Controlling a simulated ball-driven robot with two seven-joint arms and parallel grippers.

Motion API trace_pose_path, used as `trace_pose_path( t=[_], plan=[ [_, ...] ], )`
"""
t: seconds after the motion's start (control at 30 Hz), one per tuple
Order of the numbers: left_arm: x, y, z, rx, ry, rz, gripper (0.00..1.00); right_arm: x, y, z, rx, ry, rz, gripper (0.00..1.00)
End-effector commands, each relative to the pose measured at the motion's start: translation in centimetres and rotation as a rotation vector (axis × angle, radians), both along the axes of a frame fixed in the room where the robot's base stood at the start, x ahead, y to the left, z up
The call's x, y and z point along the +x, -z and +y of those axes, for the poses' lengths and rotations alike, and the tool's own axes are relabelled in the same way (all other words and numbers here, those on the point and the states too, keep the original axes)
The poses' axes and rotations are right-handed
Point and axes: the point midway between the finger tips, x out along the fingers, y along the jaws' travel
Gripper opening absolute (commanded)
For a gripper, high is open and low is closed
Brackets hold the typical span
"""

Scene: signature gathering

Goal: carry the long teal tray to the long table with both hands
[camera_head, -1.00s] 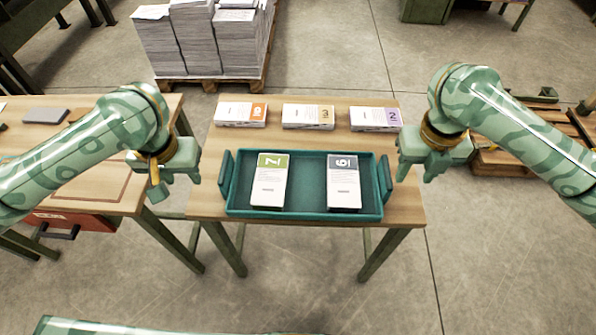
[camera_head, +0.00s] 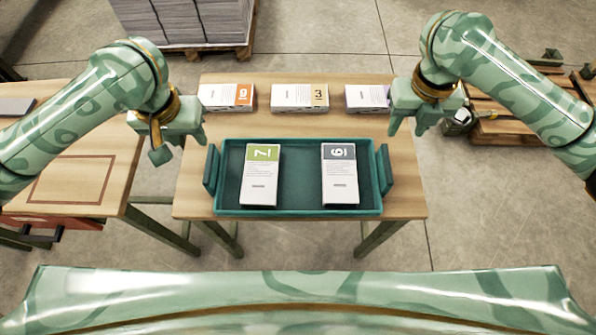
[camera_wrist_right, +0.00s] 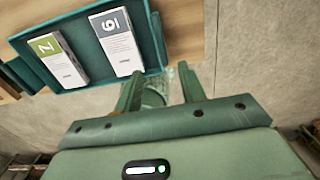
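The teal tray (camera_head: 298,210) lies flat on a small wooden table, with an upright handle at its left end (camera_head: 211,170) and right end (camera_head: 385,168). It holds a green-labelled paper stack (camera_head: 260,180) and a dark-labelled one (camera_head: 340,178). My left gripper (camera_head: 181,146) is open and empty, beyond the tray's left end. My right gripper (camera_head: 406,130) is open and empty, beyond its right end. The right wrist view shows the right fingers (camera_wrist_right: 158,86) apart, clear of the right handle (camera_wrist_right: 158,38). A wooden table (camera_head: 70,185) with an outlined rectangle stands left, cut off by the frame.
Behind the tray are an orange-labelled stack (camera_head: 226,96), a tan-labelled one (camera_head: 299,97) and another (camera_head: 367,97) partly behind my right gripper. A loaded pallet (camera_head: 205,48) stands behind the table. Wooden pallets (camera_head: 510,130) lie at right. A gap separates the tables.

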Motion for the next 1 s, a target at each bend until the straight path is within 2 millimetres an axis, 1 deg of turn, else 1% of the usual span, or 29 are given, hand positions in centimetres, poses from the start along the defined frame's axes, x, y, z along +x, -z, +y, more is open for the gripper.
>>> trace_pose_path(
  t=[0.17,0.5,0.7,0.83,1.0],
  plan=[
    [0.2,2.8,-0.1,-0.001,-0.003,0.006,0.40,-0.2,2.8,0.1,0.002,0.001,0.007,0.40],
    [1.3,9.5,0.0,-0.001,-0.003,0.006,0.40,-0.2,9.7,0.0,0.001,0.004,0.007,0.40],
    [1.8,13.0,0.0,0.001,-0.002,0.004,0.40,-0.2,13.2,0.0,0.000,0.002,0.006,0.40],
    [2.1,14.4,0.0,0.000,-0.001,0.002,0.40,-0.1,14.6,0.0,0.000,0.002,0.004,0.40],
    [2.3,15.4,0.0,0.000,0.000,0.001,0.40,-0.1,15.6,-0.1,-0.002,0.001,0.003,0.40]
  ],
)
